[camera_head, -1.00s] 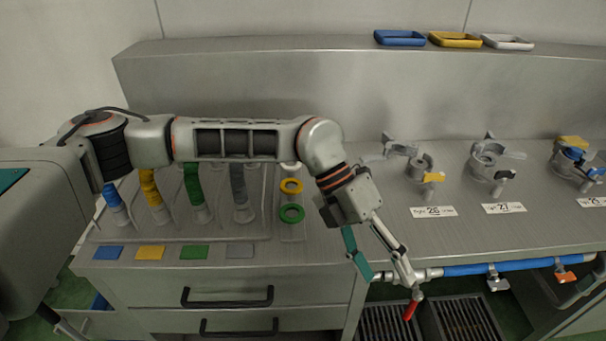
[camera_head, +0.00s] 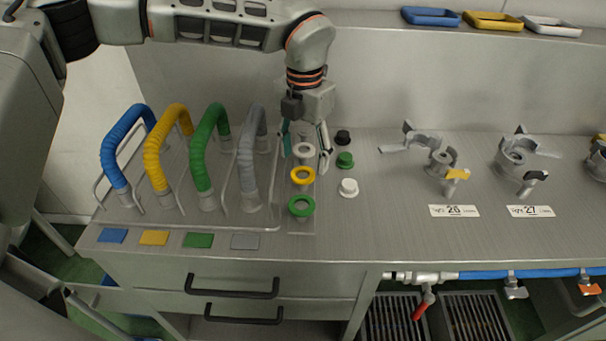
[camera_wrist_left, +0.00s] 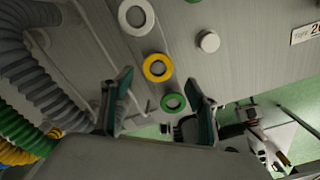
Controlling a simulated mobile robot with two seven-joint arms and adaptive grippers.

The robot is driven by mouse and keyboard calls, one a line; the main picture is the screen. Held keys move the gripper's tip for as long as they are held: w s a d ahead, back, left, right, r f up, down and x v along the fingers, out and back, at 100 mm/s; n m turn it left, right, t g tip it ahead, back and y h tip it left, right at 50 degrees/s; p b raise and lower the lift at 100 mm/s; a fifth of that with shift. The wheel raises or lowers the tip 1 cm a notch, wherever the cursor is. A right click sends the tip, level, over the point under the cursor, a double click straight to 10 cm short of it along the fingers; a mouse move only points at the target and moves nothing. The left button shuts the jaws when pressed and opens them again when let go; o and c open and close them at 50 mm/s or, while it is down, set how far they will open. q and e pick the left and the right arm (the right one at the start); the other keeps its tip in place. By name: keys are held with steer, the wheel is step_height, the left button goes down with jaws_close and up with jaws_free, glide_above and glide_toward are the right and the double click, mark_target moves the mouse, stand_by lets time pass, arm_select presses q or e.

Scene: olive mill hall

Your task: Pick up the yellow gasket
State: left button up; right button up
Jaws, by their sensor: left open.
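The yellow gasket (camera_head: 303,184) is a flat ring on a narrow strip on the bench, between a white ring (camera_head: 303,157) and a green ring (camera_head: 301,213). It also shows in the wrist view (camera_wrist_left: 147,68). My left gripper (camera_head: 305,150) points down at the strip, its fingers to either side of the white ring in the head view. It is open and empty. In the wrist view its teal-padded fingers (camera_wrist_left: 160,80) stand apart, with the yellow gasket roughly between and beyond their tips. My right gripper is not seen.
Ribbed blue, yellow, green and grey hoses (camera_head: 248,150) stand in a wire rack left of the strip. Black, green and white (camera_head: 348,188) caps stand close on the right. Metal clamp fittings (camera_head: 441,165) are further right. The bench front beyond the green ring is clear.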

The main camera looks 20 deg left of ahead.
mark_target(303, 175)
arm_select(q)
steer(key=f, duration=0.4)
steer(key=shift+w+a, duration=0.15)
steer(key=shift+w, duration=0.05)
steer(key=c, duration=1)
steer(key=shift+o, duration=0.2)
steer(key=shift+r, duration=0.1)
